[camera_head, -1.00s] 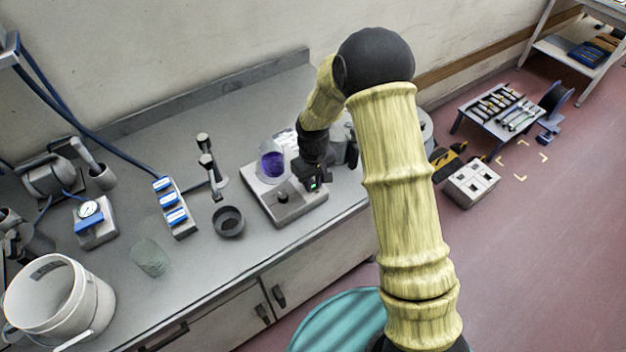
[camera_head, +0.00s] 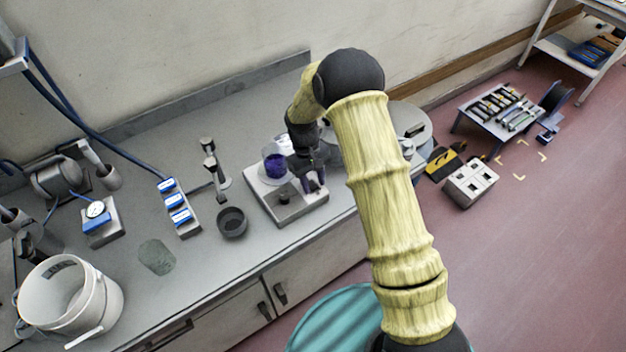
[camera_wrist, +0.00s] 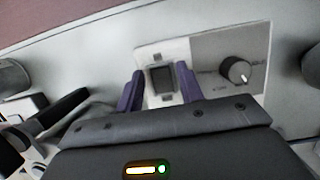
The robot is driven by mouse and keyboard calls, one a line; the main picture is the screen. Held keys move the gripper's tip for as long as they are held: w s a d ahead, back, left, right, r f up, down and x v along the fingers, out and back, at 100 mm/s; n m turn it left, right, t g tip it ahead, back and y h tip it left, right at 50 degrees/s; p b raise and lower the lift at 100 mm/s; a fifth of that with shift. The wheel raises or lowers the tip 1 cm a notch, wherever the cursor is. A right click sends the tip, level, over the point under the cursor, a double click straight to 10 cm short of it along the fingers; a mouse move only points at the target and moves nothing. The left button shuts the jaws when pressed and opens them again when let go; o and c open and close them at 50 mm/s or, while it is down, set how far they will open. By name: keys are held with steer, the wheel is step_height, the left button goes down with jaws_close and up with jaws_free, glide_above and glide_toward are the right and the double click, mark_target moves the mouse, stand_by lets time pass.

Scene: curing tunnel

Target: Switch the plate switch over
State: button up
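The grey hot plate (camera_head: 270,203) stands on the bench with a beaker of purple liquid (camera_head: 275,164) on its back part. Its front has a dark round knob (camera_head: 283,198); the knob also shows in the wrist view (camera_wrist: 236,70). The plate switch (camera_wrist: 162,79) is a dark rocker in a dark frame beside the knob; which side is pressed cannot be told. My gripper (camera_head: 315,182) is over the right front of the plate. In the wrist view its purple fingers (camera_wrist: 159,85) are apart, one on each side of the switch, with nothing between them held. Contact cannot be told.
A dark bowl (camera_head: 232,222), a stand (camera_head: 214,170) and a blue-switched strip (camera_head: 180,210) are left of the plate. A white bucket (camera_head: 70,295) stands at far left. A round grey container (camera_head: 405,122) is behind my arm. The bench front edge is close to the plate.

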steer(key=shift+o, duration=0.3)
steer(key=shift+a, duration=0.1)
steer(key=shift+w+r, duration=0.1)
steer(key=shift+r, duration=0.1)
steer(key=b+v, duration=0.3)
steer(key=v, duration=1.4)
steer(key=shift+a, duration=0.1)
steer(key=s+d+m+t, duration=0.2)
steer(key=s+d+m, duration=0.1)
steer(key=s+d, duration=0.5)
steer(key=s+d+f+m+t+y, duration=0.1)
steer(key=s+d+m+t, duration=0.2)
steer(key=s+d, duration=0.6)
steer(key=s, duration=0.5)
steer(key=shift+d+m+y, duration=0.3)
steer(key=shift+m, duration=0.1)
